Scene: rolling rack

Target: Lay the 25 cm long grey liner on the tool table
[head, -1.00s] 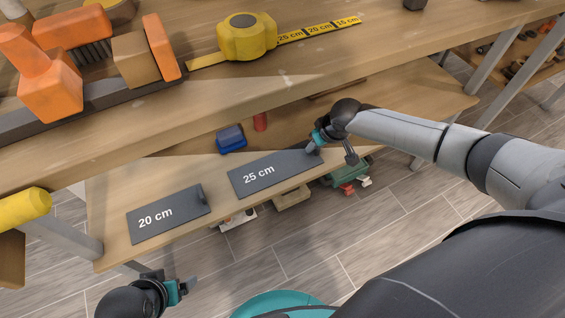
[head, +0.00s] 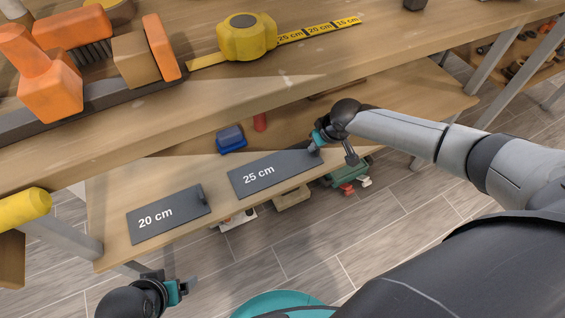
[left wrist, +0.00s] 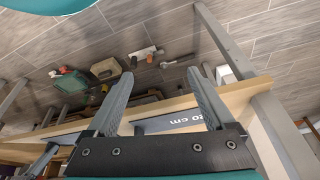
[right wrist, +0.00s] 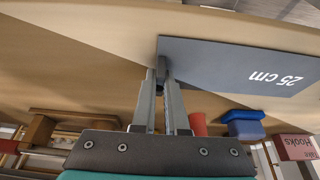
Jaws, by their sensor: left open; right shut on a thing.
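The grey liner marked 25 cm (head: 270,174) lies on the lower wooden shelf, and it also shows in the right wrist view (right wrist: 235,72). My right gripper (head: 316,149) is at the liner's right end in the head view. In the right wrist view its fingers (right wrist: 162,80) are shut on the liner's end; the exact grip is partly hidden. My left gripper (head: 190,286) is open and empty, apart from the shelf, and its spread fingers show in the left wrist view (left wrist: 160,75). The upper wooden table top (head: 350,62) carries tools.
A grey liner marked 20 cm (head: 178,210) lies left on the shelf. A blue box (head: 231,138) and a red item (head: 260,121) stand behind. Above are a yellow tape measure (head: 246,37) and orange tools (head: 50,88). The upper table's front edge overhangs the shelf's back.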

